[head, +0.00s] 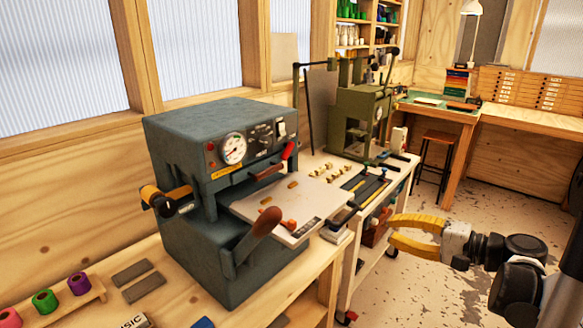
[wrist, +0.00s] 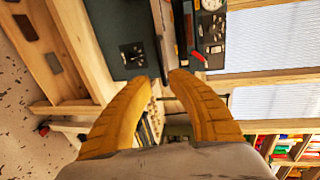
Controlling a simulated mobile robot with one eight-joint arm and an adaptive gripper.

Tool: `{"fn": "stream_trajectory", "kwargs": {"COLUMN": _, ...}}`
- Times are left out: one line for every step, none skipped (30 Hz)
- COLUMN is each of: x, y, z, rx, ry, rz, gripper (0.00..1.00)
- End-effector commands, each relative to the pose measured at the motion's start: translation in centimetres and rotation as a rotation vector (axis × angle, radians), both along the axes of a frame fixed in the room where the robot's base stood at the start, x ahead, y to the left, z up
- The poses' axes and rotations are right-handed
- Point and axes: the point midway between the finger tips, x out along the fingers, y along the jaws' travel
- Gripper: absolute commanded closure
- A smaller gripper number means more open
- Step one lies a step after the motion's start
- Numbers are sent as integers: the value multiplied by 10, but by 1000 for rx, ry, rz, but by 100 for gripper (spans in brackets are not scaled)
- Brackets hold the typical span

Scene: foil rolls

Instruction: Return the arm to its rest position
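My gripper (head: 393,232) has yellow fingers and hangs in the air at the right of the head view, in front of the white bench (head: 350,235). In the wrist view my gripper (wrist: 160,82) shows its two fingers apart, with nothing held between them. My arm reaches in from the right edge of the head view. Foil rolls in purple (head: 79,283), green (head: 45,300) and red (head: 10,318) stand on a wooden rack at the lower left. A dark grey press (head: 200,140) stands on the wooden bench.
A green press (head: 362,115) and small brass pieces (head: 335,174) are on the white bench behind. A stool (head: 437,150) and a desk (head: 440,108) stand at the back. The paint-flecked floor (head: 410,290) is open below my gripper.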

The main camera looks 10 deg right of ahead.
Motion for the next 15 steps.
{"fn": "stream_trajectory", "kwargs": {"x": 1, "y": 4, "z": 0, "rx": -6, "ry": 7, "rz": 4, "gripper": 79}}
{"fn": "stream_trajectory", "kwargs": {"x": 1, "y": 8, "z": 0, "rx": -15, "ry": 15, "rz": 8, "gripper": 79}}
{"fn": "stream_trajectory", "kwargs": {"x": 2, "y": 17, "z": -1, "rx": -35, "ry": 33, "rz": 17, "gripper": 79}}
{"fn": "stream_trajectory", "kwargs": {"x": 2, "y": 26, "z": -2, "rx": -55, "ry": 50, "rz": 25, "gripper": 79}}
{"fn": "stream_trajectory", "kwargs": {"x": 3, "y": 36, "z": -4, "rx": -81, "ry": 72, "rz": 34, "gripper": 79}}
{"fn": "stream_trajectory", "kwargs": {"x": 1, "y": 53, "z": -6, "rx": -126, "ry": 106, "rz": 52, "gripper": 79}}
{"fn": "stream_trajectory", "kwargs": {"x": 0, "y": 67, "z": -9, "rx": -168, "ry": 134, "rz": 66, "gripper": 79}}
{"fn": "stream_trajectory", "kwargs": {"x": -3, "y": 81, "z": -12, "rx": -216, "ry": 161, "rz": 81, "gripper": 79}}
{"fn": "stream_trajectory", "kwargs": {"x": -10, "y": 100, "z": -16, "rx": -288, "ry": 197, "rz": 103, "gripper": 79}}
{"fn": "stream_trajectory", "kwargs": {"x": -16, "y": 114, "z": -20, "rx": -345, "ry": 220, "rz": 121, "gripper": 79}}
{"fn": "stream_trajectory", "kwargs": {"x": -23, "y": 126, "z": -23, "rx": -404, "ry": 242, "rz": 138, "gripper": 79}}
{"fn": "stream_trajectory", "kwargs": {"x": -33, "y": 140, "z": -27, "rx": -488, "ry": 264, "rz": 159, "gripper": 79}}
{"fn": "stream_trajectory", "kwargs": {"x": -41, "y": 149, "z": -30, "rx": -551, "ry": 276, "rz": 176, "gripper": 79}}
{"fn": "stream_trajectory", "kwargs": {"x": -50, "y": 157, "z": -33, "rx": -615, "ry": 285, "rz": 192, "gripper": 79}}
{"fn": "stream_trajectory", "kwargs": {"x": -62, "y": 166, "z": -36, "rx": -702, "ry": 291, "rz": 213, "gripper": 79}}
